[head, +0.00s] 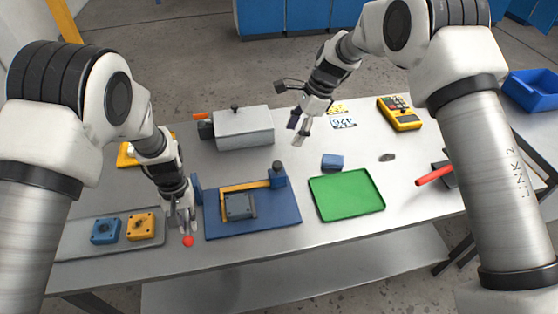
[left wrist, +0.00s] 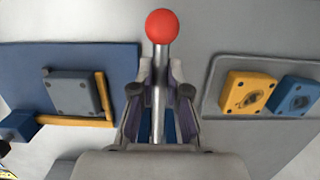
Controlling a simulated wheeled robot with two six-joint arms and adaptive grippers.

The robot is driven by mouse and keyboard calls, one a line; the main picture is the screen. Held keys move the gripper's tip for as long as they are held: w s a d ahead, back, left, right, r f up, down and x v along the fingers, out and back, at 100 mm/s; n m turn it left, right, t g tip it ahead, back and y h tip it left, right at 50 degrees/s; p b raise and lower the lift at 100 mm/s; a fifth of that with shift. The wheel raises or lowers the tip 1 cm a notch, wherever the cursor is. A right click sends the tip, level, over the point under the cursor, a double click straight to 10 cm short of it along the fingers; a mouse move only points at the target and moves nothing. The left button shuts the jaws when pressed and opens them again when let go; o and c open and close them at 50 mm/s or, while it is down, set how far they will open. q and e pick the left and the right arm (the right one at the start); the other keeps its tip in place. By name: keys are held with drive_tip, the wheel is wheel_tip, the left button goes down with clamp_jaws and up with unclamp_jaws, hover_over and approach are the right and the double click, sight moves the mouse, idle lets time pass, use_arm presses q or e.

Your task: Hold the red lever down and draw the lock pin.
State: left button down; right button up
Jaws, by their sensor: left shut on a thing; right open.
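The red lever shows as a metal rod with a red ball end (head: 188,241) at the front edge of the table. In the left wrist view its ball (left wrist: 161,26) stands out beyond the fingers. My left gripper (head: 182,216) is shut on the rod, below the ball. The blue fixture plate (head: 285,212) lies just right of it, with a grey block (head: 239,206), yellow bars and a blue post with a dark knob (head: 278,167). I cannot pick out the lock pin for certain. My right gripper (head: 300,125) is open and empty above the table, behind the plate.
A grey tray (head: 75,244) with a blue and a yellow block is at the left. A grey box (head: 243,129) stands behind the plate. A green tray (head: 346,194), a small blue block (head: 332,161), a yellow meter (head: 399,113) and a red-handled tool (head: 434,175) are to the right.

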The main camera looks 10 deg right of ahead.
sight(277, 164)
drive_tip(key=x, duration=1.1)
drive_tip(key=shift+a+f, duration=0.1)
drive_tip(key=shift+f, duration=0.3)
clamp_jaws()
